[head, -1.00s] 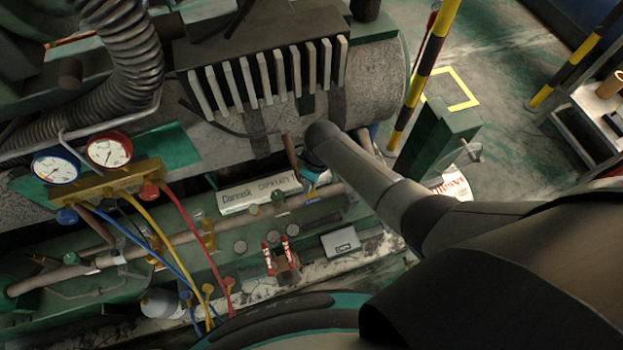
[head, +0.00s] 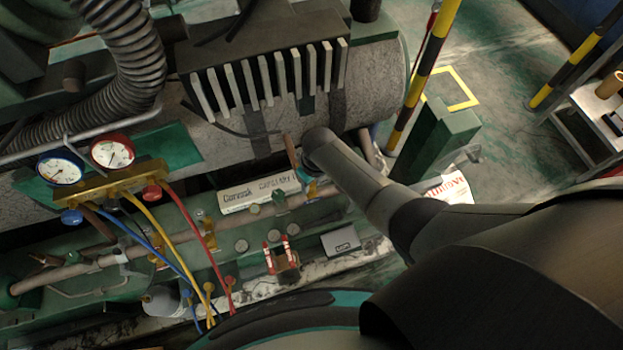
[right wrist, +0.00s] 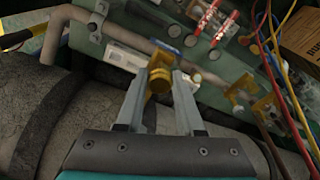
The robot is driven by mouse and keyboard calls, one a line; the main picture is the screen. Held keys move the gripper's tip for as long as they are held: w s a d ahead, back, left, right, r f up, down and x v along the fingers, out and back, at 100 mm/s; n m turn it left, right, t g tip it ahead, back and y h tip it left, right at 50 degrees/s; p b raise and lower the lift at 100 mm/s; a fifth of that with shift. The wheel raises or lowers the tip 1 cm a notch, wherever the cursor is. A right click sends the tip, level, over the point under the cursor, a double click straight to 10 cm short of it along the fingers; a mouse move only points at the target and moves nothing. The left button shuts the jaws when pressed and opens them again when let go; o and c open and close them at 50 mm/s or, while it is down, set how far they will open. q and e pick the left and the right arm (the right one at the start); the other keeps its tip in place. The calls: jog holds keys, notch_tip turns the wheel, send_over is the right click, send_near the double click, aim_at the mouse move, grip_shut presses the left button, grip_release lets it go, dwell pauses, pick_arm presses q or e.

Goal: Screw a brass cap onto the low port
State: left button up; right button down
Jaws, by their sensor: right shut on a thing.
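My right gripper (right wrist: 158,90) points at the pipe (right wrist: 120,36) in the right wrist view, its two fingers closed on a brass cap (right wrist: 158,80). The cap lies against or just in front of a brass fitting (right wrist: 160,62) on the pipe, seemingly the low port. I cannot tell whether cap and fitting are threaded together. A small blue part (right wrist: 174,31) shows just beyond it. In the head view my right wrist reaches down to the pipe (head: 325,204), and the fingertips are mostly hidden. My left gripper is not in view.
A finned block (head: 265,75) and a big grey cylinder (head: 375,85) stand close above the work spot. Gauges (head: 112,152) on a brass manifold (head: 100,188) feed blue, yellow and red hoses (head: 206,240) at left. A white label box (head: 258,192) lies beside the pipe.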

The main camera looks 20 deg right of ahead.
dwell(0.3)
jog(key=shift+a+r+m+p, duration=0.1)
jog(key=shift+m+p, duration=0.25)
jog(key=shift+m, duration=1.45)
jog(key=shift+h, duration=0.3)
jog(key=shift+s+m+p, duration=0.1)
jog(key=shift+m+p, duration=0.2)
jog(key=shift+m, duration=1.5)
jog(key=shift+f, duration=0.2)
